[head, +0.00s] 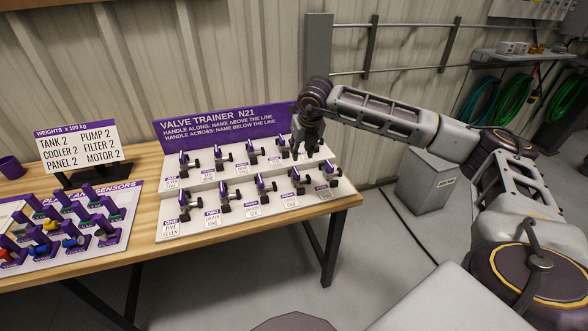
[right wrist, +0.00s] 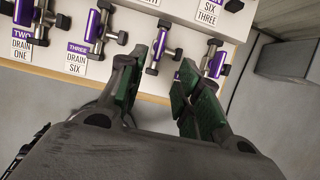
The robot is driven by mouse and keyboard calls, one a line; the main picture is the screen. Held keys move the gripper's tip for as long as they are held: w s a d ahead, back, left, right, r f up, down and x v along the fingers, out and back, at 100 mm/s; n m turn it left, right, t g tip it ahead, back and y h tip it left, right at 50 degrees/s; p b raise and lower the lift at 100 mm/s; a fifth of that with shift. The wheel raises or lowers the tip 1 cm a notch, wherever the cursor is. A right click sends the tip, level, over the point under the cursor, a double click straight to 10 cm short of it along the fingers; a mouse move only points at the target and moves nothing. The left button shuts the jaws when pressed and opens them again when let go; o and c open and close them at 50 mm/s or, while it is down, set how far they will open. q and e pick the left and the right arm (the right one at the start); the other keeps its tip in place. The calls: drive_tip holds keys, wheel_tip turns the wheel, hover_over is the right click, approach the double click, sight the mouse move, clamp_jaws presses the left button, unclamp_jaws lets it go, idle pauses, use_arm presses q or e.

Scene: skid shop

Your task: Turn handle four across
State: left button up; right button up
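The valve trainer board (head: 215,122) stands on the wooden bench, with two stepped rows of small purple-handled valves. The fourth valve from the left in the lower row (head: 298,181) is right of the valve labelled THREE (right wrist: 95,25); its own label is not readable. My right gripper (head: 308,142) hangs over the right part of the board. In the right wrist view its green-padded fingers (right wrist: 160,72) are apart, with the fourth valve (right wrist: 155,62) just beyond and between the tips. Whether they touch it I cannot tell. My left gripper is out of view.
Neighbouring valves stand close on both sides, including the rightmost lower one (right wrist: 214,60). A sensor board (head: 75,232) and a weights sign (head: 78,146) are at the left of the bench. A grey box (head: 425,182) stands on the floor at right.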

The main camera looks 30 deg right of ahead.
sight(296, 171)
drive_tip(key=shift+s+r, duration=0.1)
drive_tip(key=shift+s, duration=0.1)
drive_tip(key=shift+w, duration=0.1)
drive_tip(key=shift+x, duration=6.95)
clamp_jaws()
